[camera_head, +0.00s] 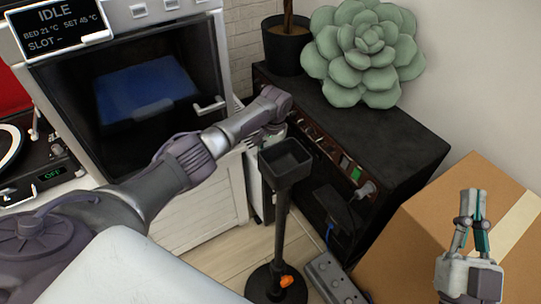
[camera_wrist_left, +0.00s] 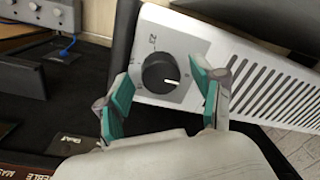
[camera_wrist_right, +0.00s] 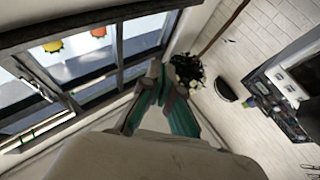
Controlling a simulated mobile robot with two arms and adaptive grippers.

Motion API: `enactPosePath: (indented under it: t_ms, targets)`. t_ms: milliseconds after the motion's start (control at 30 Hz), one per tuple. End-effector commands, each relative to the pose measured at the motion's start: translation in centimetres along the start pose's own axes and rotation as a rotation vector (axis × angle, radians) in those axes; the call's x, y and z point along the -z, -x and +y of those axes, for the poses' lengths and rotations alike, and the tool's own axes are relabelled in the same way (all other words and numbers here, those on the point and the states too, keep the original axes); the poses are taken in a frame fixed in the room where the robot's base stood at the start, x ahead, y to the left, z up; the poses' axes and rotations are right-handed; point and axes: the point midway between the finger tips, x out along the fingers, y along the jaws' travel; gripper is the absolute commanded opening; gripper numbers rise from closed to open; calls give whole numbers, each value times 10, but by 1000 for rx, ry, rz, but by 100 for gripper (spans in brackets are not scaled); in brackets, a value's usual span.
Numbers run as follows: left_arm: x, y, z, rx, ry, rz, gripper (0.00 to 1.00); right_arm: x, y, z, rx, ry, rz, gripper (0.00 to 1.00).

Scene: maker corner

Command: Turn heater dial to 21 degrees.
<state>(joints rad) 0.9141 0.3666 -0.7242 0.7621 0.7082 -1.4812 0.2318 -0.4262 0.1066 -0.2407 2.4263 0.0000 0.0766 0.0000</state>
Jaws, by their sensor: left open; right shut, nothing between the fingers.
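The heater (camera_wrist_left: 255,75) is a white panel with rows of slots, seen in the left wrist view. Its dial (camera_wrist_left: 160,72) is a round black knob with a white pointer mark, set on a grey plate with small printing, too small to read fully. My left gripper (camera_wrist_left: 163,95) is open, with one teal-padded finger on each side of the dial; I cannot tell whether they touch it. In the head view the heater (camera_head: 254,180) is mostly hidden behind my left arm and a black stand. My right gripper (camera_head: 474,215) is shut and empty, raised over a cardboard box.
A black stand with a tray (camera_head: 286,165) rises beside my left forearm. A dark cabinet (camera_head: 385,135) carries a succulent cushion (camera_head: 365,50) and a potted plant (camera_head: 287,45). A printer (camera_head: 130,90) stands at the left. The cardboard box (camera_head: 420,230) fills the lower right.

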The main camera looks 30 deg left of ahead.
Motion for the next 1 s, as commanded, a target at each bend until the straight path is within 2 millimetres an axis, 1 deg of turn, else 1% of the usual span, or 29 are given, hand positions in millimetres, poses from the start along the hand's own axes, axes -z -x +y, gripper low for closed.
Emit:
enactPosePath:
  t_ms: [100,200,467,500,567,600,833,867,1000]
  targets:
    - [0,-3,0,0,0,0,67,10,1,-2,3,-3,68,0]
    - [0,-3,1,0,0,0,67,16,1,-2,4,-4,97,0]
    - [0,-3,1,1,0,0,67,18,1,-2,4,-4,105,0]
    - [0,-3,1,0,0,0,64,18,1,-2,4,-4,105,0]
    - [0,-3,1,0,0,0,54,18,1,-2,4,-4,104,0]
    - [0,-3,1,1,0,0,47,18,1,-2,4,-4,104,0]
    - [0,-3,1,0,0,0,9,17,1,-2,4,-4,103,0]
    - [0,-3,1,0,0,0,7,17,1,-2,4,-4,103,0]
    - [0,-3,1,0,-6,0,7,17,0,-2,4,-4,96,0]
